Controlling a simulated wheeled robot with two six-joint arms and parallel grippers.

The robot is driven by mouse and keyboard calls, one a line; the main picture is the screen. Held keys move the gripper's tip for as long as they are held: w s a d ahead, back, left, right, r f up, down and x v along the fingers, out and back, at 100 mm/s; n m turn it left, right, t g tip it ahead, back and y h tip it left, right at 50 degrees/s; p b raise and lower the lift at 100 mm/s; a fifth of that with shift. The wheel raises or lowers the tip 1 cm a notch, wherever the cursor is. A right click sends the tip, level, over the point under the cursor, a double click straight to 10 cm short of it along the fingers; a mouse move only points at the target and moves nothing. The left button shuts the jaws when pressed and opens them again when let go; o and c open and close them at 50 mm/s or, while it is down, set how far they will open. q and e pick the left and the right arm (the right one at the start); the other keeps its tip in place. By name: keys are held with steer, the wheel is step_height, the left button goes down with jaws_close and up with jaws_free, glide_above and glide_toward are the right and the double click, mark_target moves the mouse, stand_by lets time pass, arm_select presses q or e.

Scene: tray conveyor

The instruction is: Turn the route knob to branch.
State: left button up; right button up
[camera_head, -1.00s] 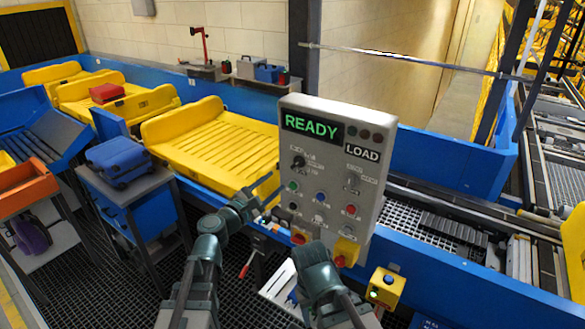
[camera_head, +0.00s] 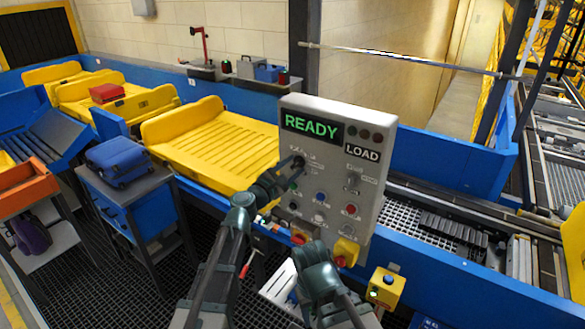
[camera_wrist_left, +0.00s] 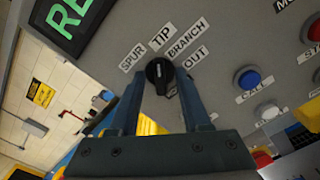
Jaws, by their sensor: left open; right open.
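The black route knob (camera_wrist_left: 159,73) sits on the grey control panel (camera_head: 335,115), with labels SPUR, TIP, BRANCH and OUT fanned above and beside it. Its short white mark points up, roughly toward TIP. My left gripper (camera_head: 297,165) is at the knob in the head view. In the left wrist view its fingers (camera_wrist_left: 158,88) are open, one on each side of the knob; I cannot tell whether they touch it. My right gripper (camera_head: 312,250) is low in front of the panel, its fingertips hard to make out.
The panel screen (camera_head: 311,127) reads READY, and a LOAD label (camera_head: 362,153) is beside it. Several buttons sit below the knob, including a blue button (camera_wrist_left: 246,78). A yellow tray (camera_head: 215,145) stands behind, left of the panel. A yellow button box (camera_head: 386,287) is at lower right.

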arm_select(q)
jaws_close()
stand_by(0.3)
steer(key=m, duration=0.3)
steer(key=shift+m, duration=0.4)
steer(key=shift+f+m, duration=0.1)
steer(key=shift+m, duration=1.8)
steer(key=shift+s, duration=0.1)
jaws_free()
